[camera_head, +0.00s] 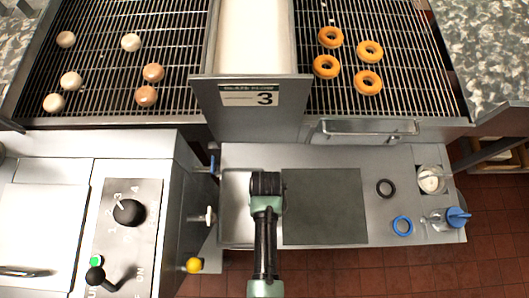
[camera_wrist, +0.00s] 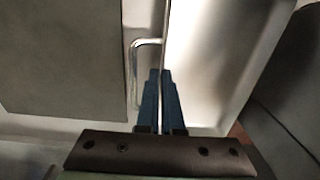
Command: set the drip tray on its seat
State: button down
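A pale metal tray (camera_head: 236,210), which I take to be the drip tray, lies on the steel bench left of the dark mat. My arm covers its right part. The tray (camera_wrist: 215,55) fills the right of the wrist view, with a bent wire handle (camera_wrist: 147,43) at its side wall. My gripper (camera_head: 266,184) is over the tray's right side. In the wrist view my gripper's blue fingers (camera_wrist: 161,73) are close together, by the tray's edge and beside the handle. I cannot tell whether anything is between them. I cannot clearly make out the seat.
The dark mat (camera_head: 325,207) lies right of my arm. Further right are a black ring (camera_head: 385,188), a blue ring (camera_head: 403,226), a glass jar (camera_head: 431,180) and a blue-capped bottle (camera_head: 449,217). Behind stand the glaze unit (camera_head: 250,110) and racks with doughnuts. A control box (camera_head: 130,240) is left.

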jog(key=shift+f, duration=0.25)
jog(key=c, duration=1)
grip_release()
jog(key=shift+f, duration=0.1)
